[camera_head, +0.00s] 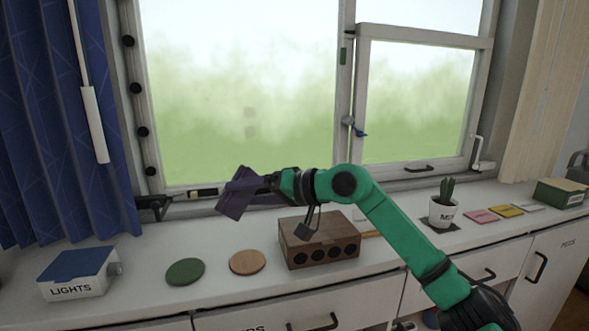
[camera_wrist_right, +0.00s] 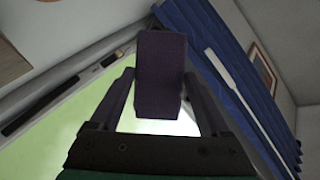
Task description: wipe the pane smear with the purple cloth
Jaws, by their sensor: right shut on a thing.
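The purple cloth (camera_head: 237,193) hangs tilted from my right gripper (camera_head: 266,183), which is shut on it. In the wrist view the cloth (camera_wrist_right: 160,72) sits between the two fingers of the right gripper (camera_wrist_right: 160,98). The gripper and cloth are in front of the lower edge of the large left window pane (camera_head: 200,90), near the sill. A faint greyish smear (camera_head: 250,124) shows on that pane, above the cloth. The cloth appears apart from the smear; I cannot tell whether it touches the frame. My left gripper is not in view.
A wooden box with round holes (camera_head: 320,247) stands below my right arm. The counter also holds a LIGHTS box (camera_head: 75,278), a green disc (camera_head: 185,272), a wooden disc (camera_head: 247,262) and a potted cactus (camera_head: 443,210). A blue curtain (camera_head: 60,130) hangs left.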

